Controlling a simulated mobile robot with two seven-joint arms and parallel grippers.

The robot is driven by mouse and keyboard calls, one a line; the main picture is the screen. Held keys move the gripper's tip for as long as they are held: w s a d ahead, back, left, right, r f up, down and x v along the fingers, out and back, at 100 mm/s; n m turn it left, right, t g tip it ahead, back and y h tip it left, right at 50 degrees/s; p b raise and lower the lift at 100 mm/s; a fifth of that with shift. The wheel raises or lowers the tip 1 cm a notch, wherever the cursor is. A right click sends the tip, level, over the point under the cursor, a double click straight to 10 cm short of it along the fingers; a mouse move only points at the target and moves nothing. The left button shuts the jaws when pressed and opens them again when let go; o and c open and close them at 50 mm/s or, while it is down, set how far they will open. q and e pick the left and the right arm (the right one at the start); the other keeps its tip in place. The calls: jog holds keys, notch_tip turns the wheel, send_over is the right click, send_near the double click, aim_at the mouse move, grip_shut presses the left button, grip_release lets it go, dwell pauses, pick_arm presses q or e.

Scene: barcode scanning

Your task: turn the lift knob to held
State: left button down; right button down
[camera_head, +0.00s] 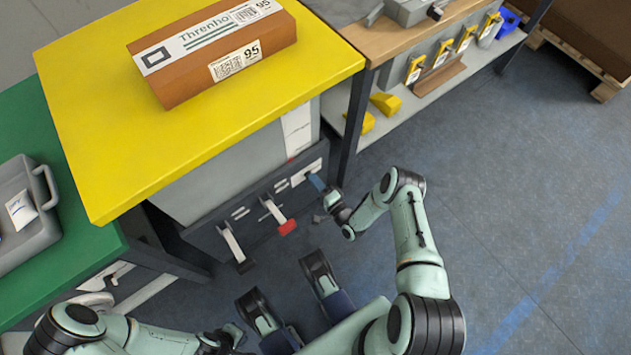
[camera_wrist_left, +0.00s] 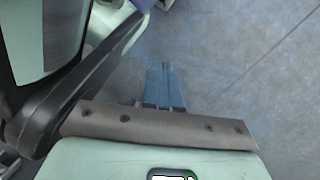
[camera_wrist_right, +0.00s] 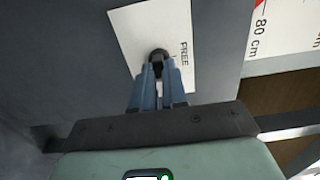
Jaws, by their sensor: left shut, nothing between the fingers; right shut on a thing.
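The lift knob (camera_wrist_right: 157,55) is a small dark knob on a white plate (camera_wrist_right: 125,30) on the grey front panel below the yellow table. The word FREE is printed on the plate beside the knob; no other label on it is readable. My right gripper (camera_wrist_right: 160,70) is shut on the knob, its blue fingers on either side. In the head view my right gripper (camera_head: 317,182) reaches the white plate (camera_head: 301,174) and covers the knob. My left gripper (camera_wrist_left: 165,68) is shut and empty over the floor, low at the bottom left of the head view.
The yellow lift table (camera_head: 95,110) carries a brown box (camera_head: 215,55). Two pedals, one grey (camera_head: 233,245) and one red-tipped (camera_head: 285,224), stick out left of the plate. A height scale (camera_wrist_right: 262,28) marks 80 cm. A shelf bench (camera_head: 400,40) stands right; floor there is clear.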

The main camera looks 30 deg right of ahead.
jog(key=shift+s+a+f, duration=0.1)
jog(key=shift+a, duration=0.1)
jog(key=c, duration=1.2)
grip_release()
jog(key=shift+d, duration=0.1)
jog(key=shift+o, duration=0.2)
